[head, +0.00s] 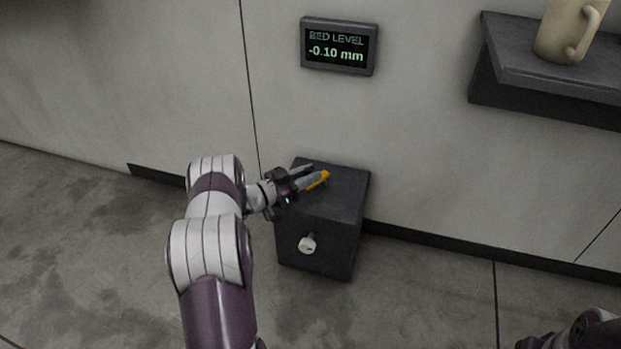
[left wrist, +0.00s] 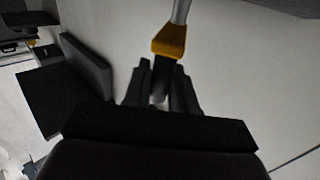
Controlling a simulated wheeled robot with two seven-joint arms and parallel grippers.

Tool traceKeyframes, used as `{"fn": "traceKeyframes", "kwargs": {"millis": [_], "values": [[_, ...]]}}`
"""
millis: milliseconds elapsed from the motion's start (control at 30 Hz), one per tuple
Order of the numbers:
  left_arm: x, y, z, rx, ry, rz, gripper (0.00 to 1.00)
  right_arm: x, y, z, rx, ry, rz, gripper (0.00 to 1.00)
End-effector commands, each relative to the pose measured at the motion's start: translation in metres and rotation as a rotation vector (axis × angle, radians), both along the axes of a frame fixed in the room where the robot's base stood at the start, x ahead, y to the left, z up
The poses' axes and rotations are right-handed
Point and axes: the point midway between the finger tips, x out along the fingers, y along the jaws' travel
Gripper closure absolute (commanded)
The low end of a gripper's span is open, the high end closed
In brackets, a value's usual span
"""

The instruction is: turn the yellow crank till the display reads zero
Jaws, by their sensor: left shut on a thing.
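The display (head: 339,46) on the wall reads "BED LEVEL -0.10 mm". The yellow crank (head: 318,180) is at the top of a dark box (head: 325,221); only a small orange-yellow part of it shows beside my fingers. My left gripper (head: 311,176) is shut on the crank. In the left wrist view the crank's yellow part (left wrist: 169,40) shows just past the fingertips of my left gripper (left wrist: 160,85), with a grey rod rising from it. The rest of the crank is hidden by my gripper. My right arm shows only in part at the lower right of the head view; its fingers cannot be made out.
A pale knob (head: 307,244) sticks out of the box's front face. A dark shelf (head: 550,75) with a beige mug (head: 568,30) is on the wall at the upper right. The floor around the box is clear.

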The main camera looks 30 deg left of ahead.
Motion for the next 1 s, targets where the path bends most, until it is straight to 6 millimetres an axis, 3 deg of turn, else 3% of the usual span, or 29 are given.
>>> {"fn": "traceKeyframes", "kwargs": {"millis": [600,633,667,1000], "values": [[0.0008,0.0029,-0.0003,-0.001,0.000,-0.047,1.00,0.0001,0.0000,-0.0032,0.000,0.000,0.000,0.57],[0.0009,0.0029,-0.0002,-0.001,0.000,-0.047,0.65,0.0000,0.0000,-0.0032,0.000,0.000,0.000,0.57],[0.0009,0.0029,-0.0002,-0.001,0.000,-0.047,0.56,0.0000,0.0000,-0.0032,0.000,0.000,0.000,0.57],[-0.0030,0.0054,0.0021,-0.001,0.000,-0.046,0.56,0.0000,0.0000,0.0015,0.000,0.000,0.000,0.57]]}}
